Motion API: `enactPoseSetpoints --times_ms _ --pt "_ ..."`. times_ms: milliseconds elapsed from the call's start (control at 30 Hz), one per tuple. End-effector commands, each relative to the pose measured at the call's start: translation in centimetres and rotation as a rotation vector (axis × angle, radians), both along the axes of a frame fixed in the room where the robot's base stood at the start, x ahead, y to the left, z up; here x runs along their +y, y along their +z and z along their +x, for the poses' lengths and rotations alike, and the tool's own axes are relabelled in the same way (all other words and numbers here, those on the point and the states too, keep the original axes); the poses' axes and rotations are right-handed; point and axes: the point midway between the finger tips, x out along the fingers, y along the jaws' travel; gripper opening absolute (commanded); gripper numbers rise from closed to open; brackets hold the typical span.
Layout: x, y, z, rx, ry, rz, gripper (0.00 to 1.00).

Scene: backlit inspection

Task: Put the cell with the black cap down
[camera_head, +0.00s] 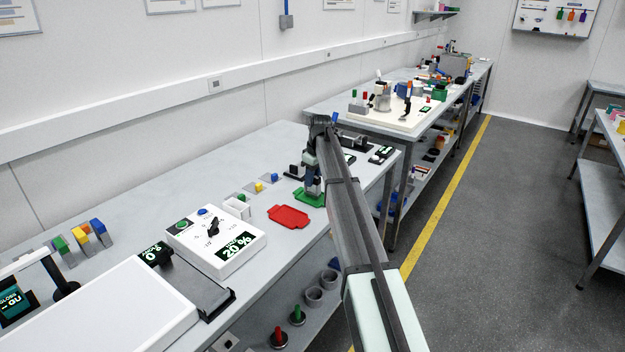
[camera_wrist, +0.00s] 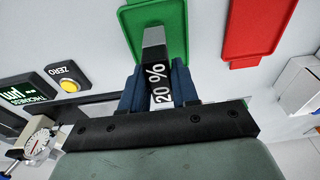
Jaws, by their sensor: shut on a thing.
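My gripper (camera_wrist: 158,85) is shut on the cell (camera_wrist: 155,50), between its two dark blue fingers. The cell shows a pale grey part at its far end and a black part marked "20 %" between the fingers. The green tray (camera_wrist: 175,20) lies behind the cell's far end in the wrist view; whether they touch I cannot tell. In the head view my gripper (camera_head: 314,187) points down over the green tray (camera_head: 303,200), and the cell is mostly hidden there.
A red tray (camera_head: 288,217) lies beside the green one. A white instrument (camera_head: 215,243) reading 20 % and a small white box (camera_head: 237,208) stand to the left. A gauge with a yellow ZERO button (camera_wrist: 68,85) is close by. Bare bench lies around the trays.

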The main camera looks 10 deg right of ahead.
Motion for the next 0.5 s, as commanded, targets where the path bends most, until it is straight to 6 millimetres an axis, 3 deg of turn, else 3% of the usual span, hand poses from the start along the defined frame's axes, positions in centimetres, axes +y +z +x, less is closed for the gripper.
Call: enactPoseSetpoints --times_ms 467,500 --pt "0.01 -0.93 0.01 -0.001 0.000 0.000 0.00" --pt "0.01 -0.92 0.02 -0.001 0.000 0.000 0.32"
